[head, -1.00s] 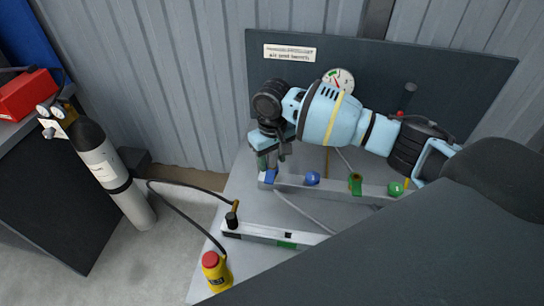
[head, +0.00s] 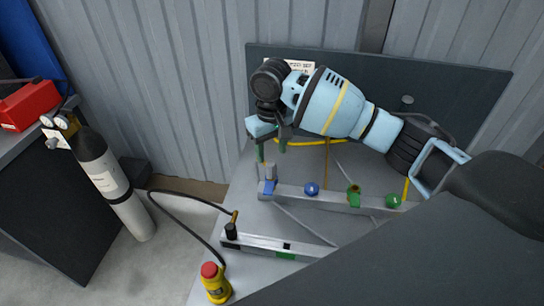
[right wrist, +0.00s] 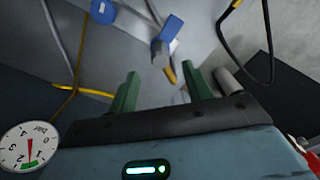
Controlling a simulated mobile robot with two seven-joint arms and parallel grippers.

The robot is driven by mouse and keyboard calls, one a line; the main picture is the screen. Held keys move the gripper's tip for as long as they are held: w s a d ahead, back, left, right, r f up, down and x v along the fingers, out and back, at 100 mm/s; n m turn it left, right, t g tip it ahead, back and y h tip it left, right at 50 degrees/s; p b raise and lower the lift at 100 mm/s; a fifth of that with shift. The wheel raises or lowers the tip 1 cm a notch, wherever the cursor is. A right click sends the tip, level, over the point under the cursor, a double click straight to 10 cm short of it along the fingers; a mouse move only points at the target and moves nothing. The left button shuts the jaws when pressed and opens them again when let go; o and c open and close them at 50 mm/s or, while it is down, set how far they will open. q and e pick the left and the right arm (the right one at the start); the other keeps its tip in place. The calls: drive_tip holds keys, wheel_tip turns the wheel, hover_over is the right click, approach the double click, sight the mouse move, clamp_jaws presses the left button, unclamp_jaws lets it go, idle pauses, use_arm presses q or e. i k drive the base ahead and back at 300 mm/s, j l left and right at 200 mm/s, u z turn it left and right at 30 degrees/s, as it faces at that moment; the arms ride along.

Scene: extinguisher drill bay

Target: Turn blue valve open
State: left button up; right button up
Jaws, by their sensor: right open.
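A blue lever handle (head: 268,188) sits at the left end of the grey manifold bar (head: 330,199), beside a short grey post. It also shows in the right wrist view (right wrist: 171,28). A round blue knob (head: 312,188) sits further right on the bar and shows at the top of the right wrist view (right wrist: 103,10). My right gripper (head: 271,149) is open and empty, above and behind the lever and apart from it. In the right wrist view its green fingers (right wrist: 160,72) stand apart, with the lever beyond them. My left gripper is not in view.
Green valves (head: 354,195) sit right on the bar. A second bar (head: 270,245) with a black-capped fitting lies in front. A dark panel (head: 440,90) stands behind.

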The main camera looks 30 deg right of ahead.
sight(311, 189)
drive_tip(key=k+j, duration=0.8)
drive_tip(key=j, duration=0.1)
